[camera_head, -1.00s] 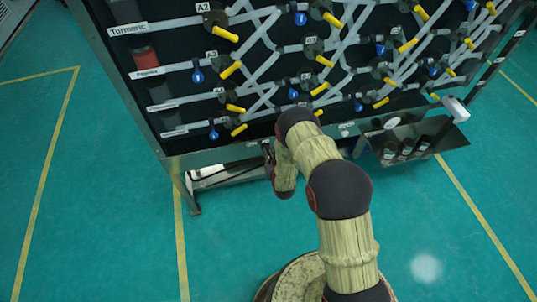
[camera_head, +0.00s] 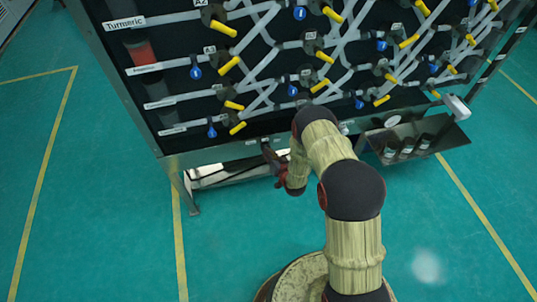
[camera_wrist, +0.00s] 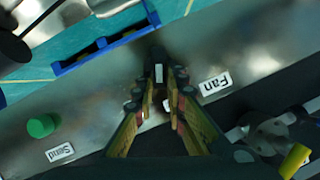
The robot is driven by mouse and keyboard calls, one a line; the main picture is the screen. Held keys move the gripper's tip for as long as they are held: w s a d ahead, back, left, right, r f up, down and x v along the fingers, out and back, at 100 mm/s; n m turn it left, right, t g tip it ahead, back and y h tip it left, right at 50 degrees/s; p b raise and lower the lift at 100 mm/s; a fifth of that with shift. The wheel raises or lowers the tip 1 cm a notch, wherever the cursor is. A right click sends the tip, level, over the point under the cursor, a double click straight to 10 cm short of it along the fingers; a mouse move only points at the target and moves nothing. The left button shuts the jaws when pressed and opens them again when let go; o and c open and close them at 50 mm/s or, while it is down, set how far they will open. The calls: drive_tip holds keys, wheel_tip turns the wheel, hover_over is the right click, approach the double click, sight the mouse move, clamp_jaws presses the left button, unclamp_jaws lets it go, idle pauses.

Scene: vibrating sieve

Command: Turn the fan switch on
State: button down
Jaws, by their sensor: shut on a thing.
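The Fan label (camera_wrist: 215,84) is on the metal strip of the panel in the wrist view. Beside it, a small switch with a white face (camera_wrist: 158,73) shows between my fingertips; I take it for the fan switch. My gripper (camera_wrist: 160,85) is shut on it, one finger on each side. Much of the switch is hidden by the fingers. In the head view my gripper (camera_head: 270,155) is at the lower front edge of the panel, and the switch cannot be made out there.
A green button (camera_wrist: 42,125) with a Send label (camera_wrist: 60,152) is on the same strip. Yellow-handled valves (camera_head: 237,128) and pipes cover the panel above. A shelf with dark bottles (camera_head: 407,150) juts out at right. The green floor in front is largely clear.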

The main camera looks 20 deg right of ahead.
drive_tip(key=shift+d+f+m+t+y+b, duration=0.25)
drive_tip(key=shift+m+y+b, duration=0.25)
drive_tip(key=shift+m+b, duration=0.3)
drive_tip(key=shift+d+f+m+t+y+b, duration=0.1)
drive_tip(key=shift+m+t+y+b, duration=0.1)
drive_tip(key=shift+m+y+b, duration=0.6)
drive_tip(key=shift+d+f+m+t+y+b, duration=0.25)
drive_tip(key=shift+m+b, duration=0.2)
drive_tip(key=shift+m, duration=0.65)
drive_tip(key=shift+r, duration=0.1)
drive_tip(key=c, duration=1.8)
unclamp_jaws()
drive_tip(key=shift+c, duration=0.2)
drive_tip(key=v, duration=1.2)
